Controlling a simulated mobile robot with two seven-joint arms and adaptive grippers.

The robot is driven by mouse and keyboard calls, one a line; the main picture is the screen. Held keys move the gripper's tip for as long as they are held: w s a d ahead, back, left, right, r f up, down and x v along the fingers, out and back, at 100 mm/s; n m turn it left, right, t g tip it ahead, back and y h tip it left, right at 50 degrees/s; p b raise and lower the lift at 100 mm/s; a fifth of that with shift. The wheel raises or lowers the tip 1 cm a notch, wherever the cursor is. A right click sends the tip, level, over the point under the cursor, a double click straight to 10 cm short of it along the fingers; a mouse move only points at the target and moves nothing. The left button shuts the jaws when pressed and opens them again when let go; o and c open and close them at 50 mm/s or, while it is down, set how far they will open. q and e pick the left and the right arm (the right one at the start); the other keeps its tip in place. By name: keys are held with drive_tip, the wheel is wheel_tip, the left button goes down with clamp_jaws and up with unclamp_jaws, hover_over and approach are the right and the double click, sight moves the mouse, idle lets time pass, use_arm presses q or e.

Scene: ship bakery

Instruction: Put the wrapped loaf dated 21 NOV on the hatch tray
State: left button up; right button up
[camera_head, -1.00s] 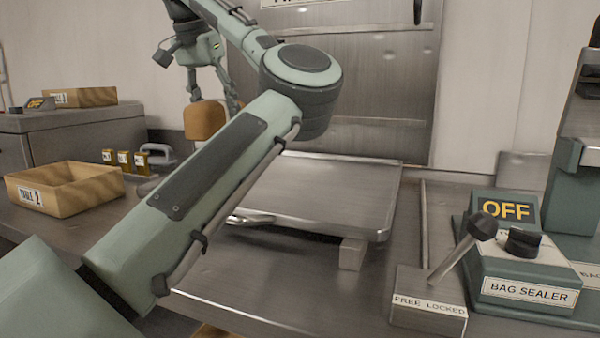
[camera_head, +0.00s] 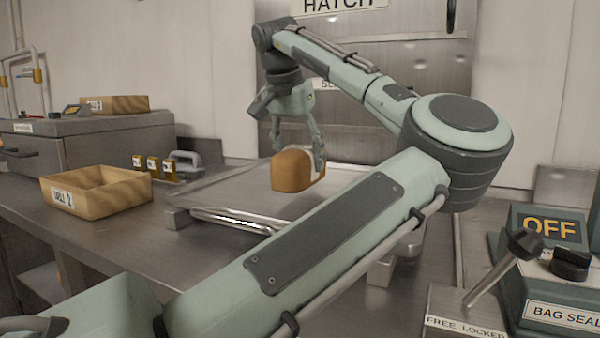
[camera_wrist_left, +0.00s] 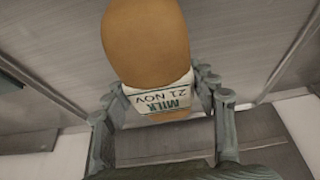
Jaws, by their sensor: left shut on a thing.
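The wrapped loaf (camera_head: 293,171) is brown with a white band. In the left wrist view the loaf (camera_wrist_left: 147,40) shows a label (camera_wrist_left: 160,98) reading "MILK" and "21 NOV", upside down. My left gripper (camera_head: 297,150) is shut on the loaf, with its fingers on either side; it also shows in the left wrist view (camera_wrist_left: 165,115). The loaf is over the metal hatch tray (camera_head: 232,188), in front of the hatch door (camera_head: 400,60). I cannot tell whether its underside touches the tray. My arm hides the tray's right part. My right gripper is not in view.
A wooden box (camera_head: 98,190) labelled "TABLE 2" stands left of the tray, with small yellow tags (camera_head: 153,164) behind it. Another box (camera_head: 113,105) is on the grey cabinet. The bag sealer (camera_head: 560,290) and a lever (camera_head: 490,280) marked "FREE LOCKED" stand at the right.

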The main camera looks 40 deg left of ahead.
sight(300, 172)
use_arm(q)
wheel_tip(300, 172, down, 3)
drive_tip(key=shift+r, duration=0.1)
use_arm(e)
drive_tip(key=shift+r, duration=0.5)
use_arm(q)
drive_tip(key=shift+f, duration=0.2)
drive_tip(key=o, duration=1.1)
drive_tip(key=shift+o, duration=0.9)
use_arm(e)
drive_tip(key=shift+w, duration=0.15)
use_arm(q)
drive_tip(key=shift+r, duration=0.15)
drive_tip(key=v, duration=1.2)
drive_tip(key=shift+w+p, duration=0.1)
drive_tip(key=shift+p, duration=0.2)
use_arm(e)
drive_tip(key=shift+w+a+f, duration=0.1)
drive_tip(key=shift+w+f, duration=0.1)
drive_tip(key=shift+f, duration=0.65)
